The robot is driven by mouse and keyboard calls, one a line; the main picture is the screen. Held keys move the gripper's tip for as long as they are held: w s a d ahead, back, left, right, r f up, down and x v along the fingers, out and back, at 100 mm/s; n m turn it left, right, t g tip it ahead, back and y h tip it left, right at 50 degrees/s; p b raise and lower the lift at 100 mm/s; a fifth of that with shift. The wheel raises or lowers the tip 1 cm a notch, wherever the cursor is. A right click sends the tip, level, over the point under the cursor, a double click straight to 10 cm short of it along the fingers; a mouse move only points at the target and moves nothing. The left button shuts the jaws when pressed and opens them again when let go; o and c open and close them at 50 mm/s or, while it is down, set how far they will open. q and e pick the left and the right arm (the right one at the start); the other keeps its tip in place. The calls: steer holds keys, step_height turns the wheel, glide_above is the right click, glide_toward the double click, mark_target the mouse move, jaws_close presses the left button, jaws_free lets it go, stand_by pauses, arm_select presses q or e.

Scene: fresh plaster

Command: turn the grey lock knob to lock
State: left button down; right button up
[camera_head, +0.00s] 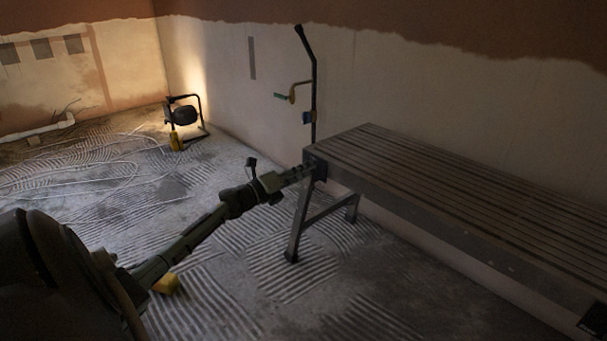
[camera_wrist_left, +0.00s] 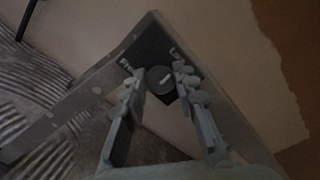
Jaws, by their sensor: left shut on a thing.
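The grey lock knob (camera_wrist_left: 160,79) is round with a pale pointer mark and sits on a dark plate (camera_wrist_left: 150,52) at the end of the bench. In the left wrist view the mark points up and to the right. Pale letters show on the plate at both sides, partly hidden by my fingers. My left gripper (camera_wrist_left: 159,76) has its fingers on both sides of the knob, shut on it. In the head view my left gripper (camera_head: 312,168) reaches the near left corner of the bench, and the knob is hidden there. My right gripper is not in view.
The long slatted bench (camera_head: 440,180) runs to the right along the wall. A bench leg (camera_head: 299,225) stands below the corner. A work lamp (camera_head: 184,116) stands on the floor at the back, with cables to its left. A dark pole (camera_head: 313,95) stands behind the bench.

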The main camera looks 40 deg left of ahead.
arm_select(q)
steer(key=shift+m, duration=0.4)
steer(key=c, duration=1.2)
jaws_free()
steer(key=shift+s, duration=0.1)
steer(key=s, duration=0.8)
steer(key=s+a, duration=0.1)
steer(key=s, duration=0.2)
steer(key=shift+s, duration=0.4)
